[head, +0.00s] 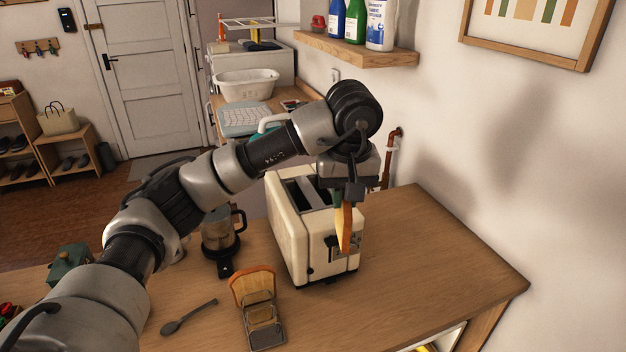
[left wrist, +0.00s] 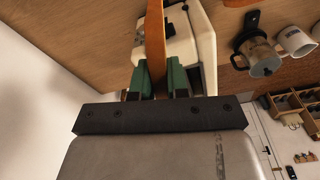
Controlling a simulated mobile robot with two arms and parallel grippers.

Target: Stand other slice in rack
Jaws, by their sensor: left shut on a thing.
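My left gripper (head: 346,196) is shut on a slice of toast (head: 345,228), which hangs upright below it at the near right end of the cream toaster (head: 290,235). In the left wrist view the slice (left wrist: 155,40) shows edge-on between the green fingers (left wrist: 158,80), with the toaster (left wrist: 200,45) behind it. The wire rack (head: 265,328) stands on the counter at the front, left of the toaster. Another slice (head: 252,285) stands in the rack's far end. The right gripper is not in view.
A glass coffee pot (head: 220,235) stands left of the toaster. A dark spoon (head: 188,317) lies left of the rack. A green box (head: 70,262) is at the far left. The counter right of the toaster (head: 430,250) is clear, up to the wall.

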